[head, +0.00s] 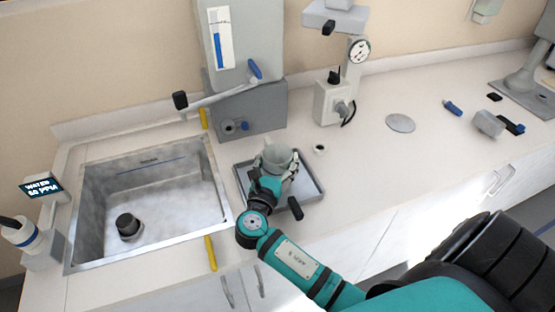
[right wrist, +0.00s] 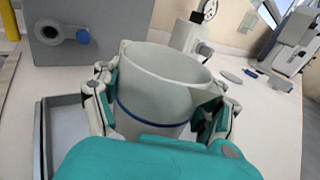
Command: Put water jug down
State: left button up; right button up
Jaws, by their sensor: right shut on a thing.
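The water jug (head: 279,156) is a pale grey open-topped vessel. In the right wrist view the jug (right wrist: 165,85) has a spout at its right and a blue band around its body. My right gripper (head: 272,168) has its fingers closed on both sides of the jug. It holds the jug over the grey tray (head: 312,188) on the counter, right of the sink. The jug's base is hidden, so I cannot tell whether it touches the tray. The jug looks about upright. My left gripper is in neither view.
The sink (head: 150,200) is left of the tray. A grey dispenser unit (head: 250,110) with a lever stands behind it. A round disc (head: 400,123) lies farther right. The counter between tray and disc is mostly clear.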

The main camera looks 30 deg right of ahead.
jog(key=shift+f, duration=0.1)
jog(key=o, duration=1.3)
jog(key=shift+s+a, duration=0.1)
jog(key=shift+a, duration=0.05)
jog(key=b+v, duration=0.1)
jog(key=v, duration=1)
jog(key=shift+s+a+r+b, duration=0.2)
jog(key=shift+a+b, duration=0.05)
jog(key=shift+b, duration=0.1)
